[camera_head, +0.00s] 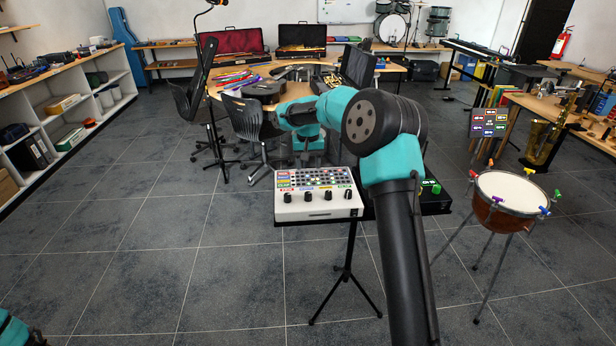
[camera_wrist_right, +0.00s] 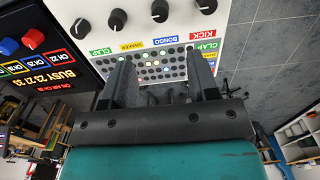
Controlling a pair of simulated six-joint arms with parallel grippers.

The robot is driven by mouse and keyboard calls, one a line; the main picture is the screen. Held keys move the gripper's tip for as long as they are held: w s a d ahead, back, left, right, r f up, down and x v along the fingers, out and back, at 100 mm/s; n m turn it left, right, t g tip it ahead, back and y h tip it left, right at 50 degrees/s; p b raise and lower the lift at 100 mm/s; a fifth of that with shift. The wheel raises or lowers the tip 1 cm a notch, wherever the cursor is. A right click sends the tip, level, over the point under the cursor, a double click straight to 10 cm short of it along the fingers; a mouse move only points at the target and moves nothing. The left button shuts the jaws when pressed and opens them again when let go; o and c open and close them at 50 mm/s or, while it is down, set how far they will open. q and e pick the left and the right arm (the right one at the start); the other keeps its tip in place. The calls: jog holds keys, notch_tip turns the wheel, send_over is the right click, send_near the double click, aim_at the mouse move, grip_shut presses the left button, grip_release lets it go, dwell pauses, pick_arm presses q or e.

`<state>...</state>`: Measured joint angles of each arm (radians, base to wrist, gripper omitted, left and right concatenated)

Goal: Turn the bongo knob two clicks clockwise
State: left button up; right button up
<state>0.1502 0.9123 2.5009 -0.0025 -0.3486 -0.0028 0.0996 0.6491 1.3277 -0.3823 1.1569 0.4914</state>
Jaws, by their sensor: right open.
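A white drum machine (camera_head: 320,209) sits on a black tripod stand in the head view. It has a row of black knobs along its front edge and a grid of small pads behind them. The bongo knob (camera_head: 307,196) is second from the left there; in the right wrist view the bongo knob (camera_wrist_right: 159,10) is near the top, above the blue BONGO label (camera_wrist_right: 165,41). My right gripper (camera_wrist_right: 163,64) is open and empty, its fingers over the pad grid, apart from the knobs. Its fingertips are hard to make out in the head view. My left gripper is out of view.
A black box with red and blue knobs and a lit display (camera_wrist_right: 55,62) stands beside the drum machine. A drum on legs (camera_head: 510,192) is to the right. A chair (camera_head: 250,120) and a round table stand behind. The floor at left is clear.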

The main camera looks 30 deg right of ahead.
notch_tip(320, 180, up, 4)
jog(key=shift+r, duration=0.1)
dwell(0.5)
